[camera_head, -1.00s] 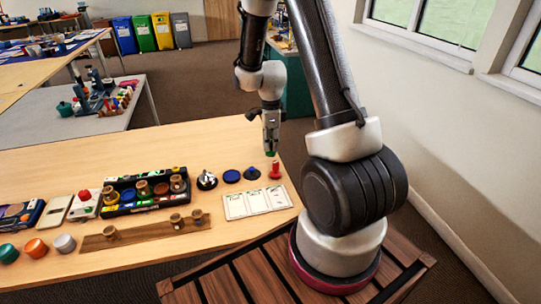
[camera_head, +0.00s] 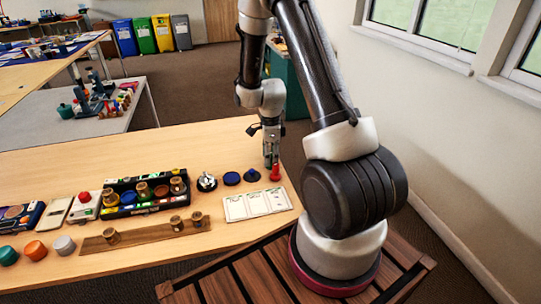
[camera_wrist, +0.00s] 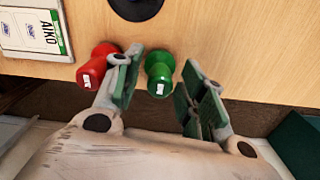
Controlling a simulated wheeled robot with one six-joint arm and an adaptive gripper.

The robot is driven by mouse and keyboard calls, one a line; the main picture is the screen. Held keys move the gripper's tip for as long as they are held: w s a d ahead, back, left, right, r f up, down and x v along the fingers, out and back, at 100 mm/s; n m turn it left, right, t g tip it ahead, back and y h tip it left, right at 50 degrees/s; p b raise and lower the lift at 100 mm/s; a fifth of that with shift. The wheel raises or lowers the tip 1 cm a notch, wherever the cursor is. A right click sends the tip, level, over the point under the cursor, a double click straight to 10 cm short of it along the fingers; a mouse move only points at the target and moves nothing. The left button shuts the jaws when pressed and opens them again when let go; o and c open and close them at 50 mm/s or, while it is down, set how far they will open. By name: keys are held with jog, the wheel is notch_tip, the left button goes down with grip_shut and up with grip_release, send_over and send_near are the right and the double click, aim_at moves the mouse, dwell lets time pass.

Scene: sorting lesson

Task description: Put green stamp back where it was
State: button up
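The green stamp (camera_wrist: 160,72) shows in the wrist view on the table, close to its edge. My gripper (camera_wrist: 160,90) is open, with one finger on each side of the green stamp and a visible gap to it. In the head view my gripper (camera_head: 271,162) is low over the table's right end, just behind the red stamp (camera_head: 275,171), and the green stamp is hidden there. The red stamp (camera_wrist: 95,68) is close beside the left finger in the wrist view.
A white card (camera_head: 235,208) lies in front of the red stamp. Blue pieces (camera_head: 252,174) stand left of it. A black tray (camera_head: 127,209) with several stamps and a wooden rack (camera_head: 145,235) are further left. The table's right edge is close to my gripper.

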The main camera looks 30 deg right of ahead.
jog(key=s+a+r+n+t, duration=0.1)
jog(key=s+r+n, duration=0.35)
jog(key=r, duration=0.85)
jog(key=s+a+r+n+t, duration=0.15)
jog(key=s+r+n, duration=0.3)
jog(key=r, duration=0.95)
jog(key=s+a+r+n+t, duration=0.1)
jog(key=s+r+n, duration=0.2)
jog(key=s+n, duration=0.4)
jog(key=s+a+r+n, duration=0.1)
jog(key=s+r+n, duration=0.2)
jog(key=s+n, duration=0.4)
jog(key=shift+s+a+r+t, duration=0.3)
jog(key=shift+s+r+t, duration=0.05)
jog(key=shift+s, duration=0.05)
